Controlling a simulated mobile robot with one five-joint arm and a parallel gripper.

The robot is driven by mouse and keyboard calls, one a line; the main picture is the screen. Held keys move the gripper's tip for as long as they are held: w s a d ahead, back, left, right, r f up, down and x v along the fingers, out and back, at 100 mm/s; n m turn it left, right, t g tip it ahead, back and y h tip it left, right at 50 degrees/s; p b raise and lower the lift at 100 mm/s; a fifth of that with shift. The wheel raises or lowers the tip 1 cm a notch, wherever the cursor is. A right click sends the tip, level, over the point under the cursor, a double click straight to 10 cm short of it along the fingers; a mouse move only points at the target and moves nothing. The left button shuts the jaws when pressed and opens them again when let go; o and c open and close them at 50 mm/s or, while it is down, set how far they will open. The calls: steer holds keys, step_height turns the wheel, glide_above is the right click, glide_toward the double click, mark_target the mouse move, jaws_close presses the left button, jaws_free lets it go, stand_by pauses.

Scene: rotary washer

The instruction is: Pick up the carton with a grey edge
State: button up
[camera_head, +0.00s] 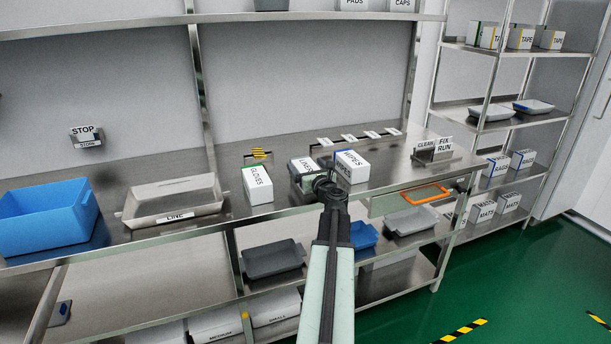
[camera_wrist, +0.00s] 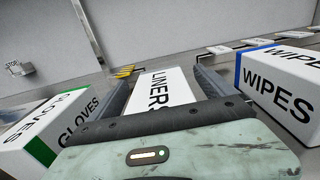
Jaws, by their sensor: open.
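The white carton marked LINERS (camera_head: 303,164) stands on the steel worktop between two other cartons. It has a dark greyish edge in the head view; my gripper hides its front lower part. In the wrist view the LINERS carton (camera_wrist: 165,90) lies straight ahead, between my two dark fingers. My gripper (camera_wrist: 161,78) is open, with one finger along each side of the carton. I cannot tell whether the fingers touch it. In the head view my gripper (camera_head: 308,182) is at the carton's near end.
A GLOVES carton (camera_head: 258,185) with a green edge stands close on the left. A WIPES carton (camera_head: 351,167) with a blue edge stands close on the right.

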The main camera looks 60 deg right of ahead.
steer(key=c, duration=1.8)
steer(key=shift+r, duration=0.1)
